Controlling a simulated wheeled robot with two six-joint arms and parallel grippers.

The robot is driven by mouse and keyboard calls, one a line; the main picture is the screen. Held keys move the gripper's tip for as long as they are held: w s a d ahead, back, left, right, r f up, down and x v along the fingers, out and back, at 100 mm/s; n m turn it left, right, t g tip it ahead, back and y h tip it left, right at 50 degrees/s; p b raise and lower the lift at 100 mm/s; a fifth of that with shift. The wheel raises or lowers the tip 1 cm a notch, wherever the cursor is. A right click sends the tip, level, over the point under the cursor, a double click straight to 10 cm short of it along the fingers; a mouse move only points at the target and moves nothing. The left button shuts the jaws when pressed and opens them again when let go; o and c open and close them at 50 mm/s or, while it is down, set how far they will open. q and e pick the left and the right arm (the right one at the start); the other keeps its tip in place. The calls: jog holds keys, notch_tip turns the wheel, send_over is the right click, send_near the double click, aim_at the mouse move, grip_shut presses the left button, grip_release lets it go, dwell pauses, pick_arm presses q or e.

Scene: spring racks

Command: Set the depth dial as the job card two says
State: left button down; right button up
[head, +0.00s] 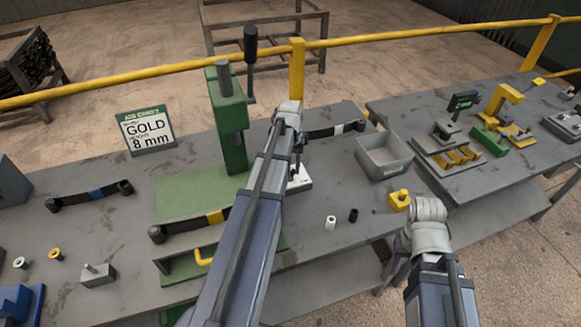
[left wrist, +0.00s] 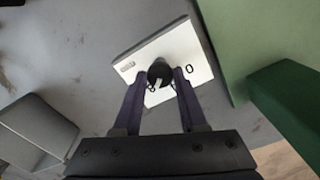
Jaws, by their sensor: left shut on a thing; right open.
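The job card (head: 149,129) stands upright at the back of the bench and reads "GOLD" and "8 mm"; its smaller lines are hard to read. The depth dial is a black knob (left wrist: 160,70) on a white plate (left wrist: 198,56) with a "0" and other small marks. The plate also shows in the head view (head: 301,181), partly behind my left arm. My left gripper (left wrist: 161,82) is shut on the knob, one finger on each side. The knob's pointer setting cannot be read. My right gripper (head: 394,264) is open and low at the bench's front edge.
The green press (head: 233,130) stands left of the dial. A grey bin (head: 384,157) and a yellow block (head: 399,199) are to the right.

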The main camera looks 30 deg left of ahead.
aim_at(291, 170)
pick_arm(q)
jog(key=shift+c, duration=2.2)
grip_release()
jog(key=shift+r, duration=0.1)
notch_tip(291, 170, up, 8)
jog(key=p, duration=0.8)
jog(key=shift+f, duration=0.2)
